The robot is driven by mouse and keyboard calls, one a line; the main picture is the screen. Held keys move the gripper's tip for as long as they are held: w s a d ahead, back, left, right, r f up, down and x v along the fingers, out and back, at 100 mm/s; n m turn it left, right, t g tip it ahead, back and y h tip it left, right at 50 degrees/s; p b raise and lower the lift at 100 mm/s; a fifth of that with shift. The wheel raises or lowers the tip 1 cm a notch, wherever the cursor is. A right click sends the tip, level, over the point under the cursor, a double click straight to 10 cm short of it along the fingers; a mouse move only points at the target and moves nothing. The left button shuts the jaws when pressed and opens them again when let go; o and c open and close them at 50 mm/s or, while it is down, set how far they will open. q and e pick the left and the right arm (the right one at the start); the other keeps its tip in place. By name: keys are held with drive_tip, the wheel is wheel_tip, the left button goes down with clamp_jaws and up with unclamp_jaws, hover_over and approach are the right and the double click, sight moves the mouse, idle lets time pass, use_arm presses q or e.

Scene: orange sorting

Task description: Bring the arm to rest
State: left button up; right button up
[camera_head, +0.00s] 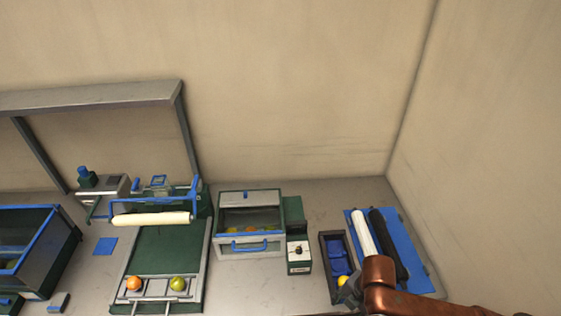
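My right arm comes in from the bottom right, with a copper-coloured link covering part of the blue board. A small grey part of my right gripper (350,289) shows at the arm's left end, over the front of the dark tray (326,258). A yellow fruit (343,281) shows right beside it; I cannot tell whether the gripper touches it. The fingers are too small and hidden to tell open from shut. My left arm and gripper are not in view.
An orange (134,283) and a yellow-green fruit (178,283) sit on the rack of the green conveyor (165,252). A blue-handled box (250,247) holds fruit. A control box (299,256) stands beside it. A white roll (364,234) and black roll (388,240) lie on the blue board (417,270).

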drive_tip(key=a+f+m+t+y, duration=0.1)
drive_tip(key=a+f+m+y, duration=0.1)
drive_tip(key=a+m, duration=0.3)
drive_tip(key=s+d+f+m+t+h, duration=0.1)
drive_tip(key=s+d+f+m, duration=0.35)
drive_tip(key=d+m, duration=0.25)
drive_tip(key=s+d+f+m+h, duration=0.2)
drive_tip(key=s+d+f+m, duration=0.1)
drive_tip(key=s+d+m, duration=0.3)
drive_tip(key=s+d+f+m+t+h, duration=0.1)
drive_tip(key=s+d+f+m, duration=0.25)
drive_tip(key=d+m, duration=0.45)
wheel_tip(320, 180, down, 28)
drive_tip(key=s+a+g+b, duration=0.1)
drive_tip(key=a, duration=0.1)
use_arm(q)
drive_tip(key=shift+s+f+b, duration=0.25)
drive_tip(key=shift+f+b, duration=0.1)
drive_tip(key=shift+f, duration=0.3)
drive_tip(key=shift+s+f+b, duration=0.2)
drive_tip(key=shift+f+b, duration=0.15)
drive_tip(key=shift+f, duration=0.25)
use_arm(e)
drive_tip(key=s+f+n+g, duration=0.1)
drive_tip(key=s+f, duration=1.8)
drive_tip(key=f, duration=0.2)
drive_tip(key=shift+s+g, duration=0.2)
drive_tip(key=shift+g, duration=0.2)
